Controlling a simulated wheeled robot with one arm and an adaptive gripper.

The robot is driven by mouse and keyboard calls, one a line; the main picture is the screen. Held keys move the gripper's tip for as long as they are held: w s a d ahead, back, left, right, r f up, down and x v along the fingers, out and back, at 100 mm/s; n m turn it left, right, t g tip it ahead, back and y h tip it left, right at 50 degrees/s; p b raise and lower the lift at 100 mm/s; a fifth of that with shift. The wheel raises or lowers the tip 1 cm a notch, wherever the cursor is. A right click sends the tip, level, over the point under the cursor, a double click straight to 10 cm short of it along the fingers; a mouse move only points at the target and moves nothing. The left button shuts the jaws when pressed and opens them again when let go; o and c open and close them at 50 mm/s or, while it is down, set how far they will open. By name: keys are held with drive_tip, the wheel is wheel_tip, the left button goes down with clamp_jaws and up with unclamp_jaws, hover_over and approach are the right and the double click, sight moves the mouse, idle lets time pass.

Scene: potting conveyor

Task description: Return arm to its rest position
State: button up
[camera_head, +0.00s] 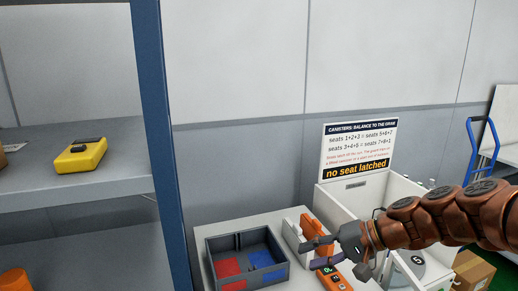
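My copper-coloured arm (430,217) reaches in from the right edge. My gripper (309,256) is at its left end, above the white table, with its dark fingers pointing left and spread apart. I see nothing held between them. An orange tool (317,228) with a white body shows just behind the fingers, and an orange device with a small display (334,279) shows just below them. I cannot tell whether the fingers touch either one. The gripper and arm hide part of the table and of the white bin behind.
A dark divided tray (218,244) with red and blue parts is left of the gripper. A white open-topped bin (392,190) with a "no seat latched" sign (360,148) stands behind. A blue post (160,130) and a shelf with a yellow device (81,156) are at left. A cardboard box (472,270) is at lower right.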

drive_tip(key=s+a+f+n+g+h, duration=0.1)
drive_tip(key=s+f+n+g+h, duration=0.15)
drive_tip(key=s, duration=0.55)
drive_tip(key=s+a+f+n+g+h, duration=0.1)
drive_tip(key=s+a+f+h, duration=0.15)
drive_tip(key=s, duration=0.55)
drive_tip(key=s+d+f+h, duration=0.2)
drive_tip(key=s+d+h, duration=0.1)
drive_tip(key=s, duration=0.3)
drive_tip(key=s+d+f+g+h, duration=0.1)
drive_tip(key=s+d+f+h, duration=0.1)
drive_tip(key=s+d, duration=0.4)
drive_tip(key=shift+s+d+h, duration=0.25)
drive_tip(key=shift+h, duration=0.15)
